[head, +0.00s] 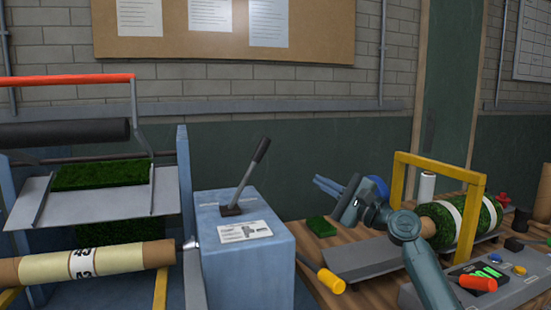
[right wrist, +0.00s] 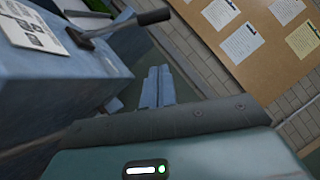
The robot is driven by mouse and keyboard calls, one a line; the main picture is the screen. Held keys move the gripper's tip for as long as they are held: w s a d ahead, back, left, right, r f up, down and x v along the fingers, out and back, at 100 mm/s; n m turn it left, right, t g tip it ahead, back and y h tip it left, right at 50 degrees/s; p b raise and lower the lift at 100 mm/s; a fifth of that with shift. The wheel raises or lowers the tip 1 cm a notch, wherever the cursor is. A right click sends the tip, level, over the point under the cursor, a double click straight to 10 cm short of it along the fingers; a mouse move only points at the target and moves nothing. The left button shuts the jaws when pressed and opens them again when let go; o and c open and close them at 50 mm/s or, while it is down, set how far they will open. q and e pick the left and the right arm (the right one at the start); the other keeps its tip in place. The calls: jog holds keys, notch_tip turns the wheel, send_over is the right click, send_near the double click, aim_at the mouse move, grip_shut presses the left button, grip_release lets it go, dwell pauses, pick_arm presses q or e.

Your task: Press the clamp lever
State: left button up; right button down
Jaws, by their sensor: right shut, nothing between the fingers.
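The clamp lever (head: 255,172) is a dark lever with a black grip on top of a blue cabinet (head: 240,265). It leans up and to the right from a black base. In the right wrist view the lever (right wrist: 140,20) shows at the upper left. My right gripper (head: 320,183) has blue fingers, shut and empty, to the right of the lever and apart from it. Its fingers also show in the right wrist view (right wrist: 158,80). My left gripper is not in view.
A label card (head: 245,232) lies on the cabinet top. At left stand a roller with a paper-wrapped core (head: 85,262) and a red bar (head: 65,80). At right a wooden bench holds a turf roll (head: 465,220), a yellow frame (head: 440,163) and a control box (head: 500,280).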

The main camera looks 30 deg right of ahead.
aim_at(250, 172)
pick_arm(q)
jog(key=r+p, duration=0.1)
jog(key=p, duration=0.2)
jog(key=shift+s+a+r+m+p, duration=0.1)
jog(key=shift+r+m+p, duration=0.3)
pick_arm(e)
jog(key=s+a+r+x, duration=0.1)
jog(key=a+x, duration=0.1)
jog(key=x, duration=1.1)
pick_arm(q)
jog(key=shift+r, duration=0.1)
pick_arm(e)
jog(key=shift+a+r, duration=0.1)
jog(key=shift+a, duration=0.05)
